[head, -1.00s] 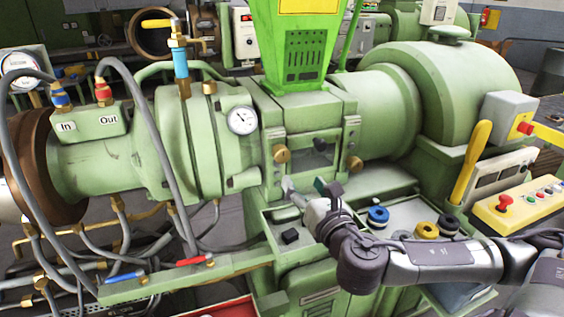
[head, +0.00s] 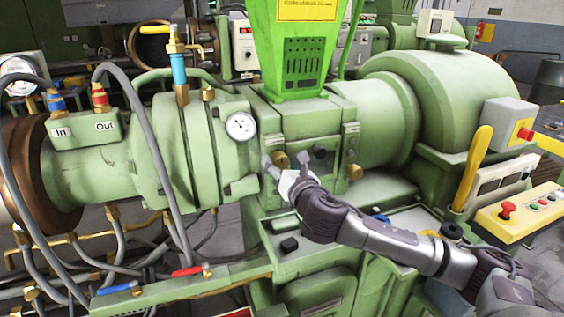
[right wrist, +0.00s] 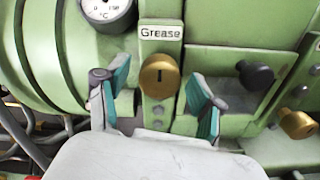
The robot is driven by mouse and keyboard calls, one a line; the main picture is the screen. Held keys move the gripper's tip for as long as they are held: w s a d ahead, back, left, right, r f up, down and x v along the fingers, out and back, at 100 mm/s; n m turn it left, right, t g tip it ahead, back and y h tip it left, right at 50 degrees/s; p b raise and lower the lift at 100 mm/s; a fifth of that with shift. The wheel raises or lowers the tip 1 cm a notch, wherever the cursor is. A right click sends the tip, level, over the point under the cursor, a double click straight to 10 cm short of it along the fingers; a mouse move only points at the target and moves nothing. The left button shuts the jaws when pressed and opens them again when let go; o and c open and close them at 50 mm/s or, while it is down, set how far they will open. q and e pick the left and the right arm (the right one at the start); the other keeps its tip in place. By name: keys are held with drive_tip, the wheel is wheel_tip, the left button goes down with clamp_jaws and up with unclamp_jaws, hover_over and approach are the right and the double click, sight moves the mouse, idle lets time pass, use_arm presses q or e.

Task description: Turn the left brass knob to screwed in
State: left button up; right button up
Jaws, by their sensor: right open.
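The left brass knob (head: 281,160) sits on the front of the green extruder, right of the dial gauge. In the right wrist view the knob (right wrist: 160,76) is a round brass face with a dark slot, below a "Grease" label. My right gripper (right wrist: 160,98) is open, with one teal-padded finger on each side of the knob in that view. I cannot tell whether the fingers touch it. In the head view my right gripper (head: 286,172) is at the knob, its fingers partly hidden. My left gripper is not in view.
A second brass knob (head: 354,172) is to the right, with a black knob (head: 320,152) between the two. The dial gauge (head: 240,126) is close on the left.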

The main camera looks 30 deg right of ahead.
drive_tip(key=c, duration=1.1)
drive_tip(key=shift+c, duration=0.2)
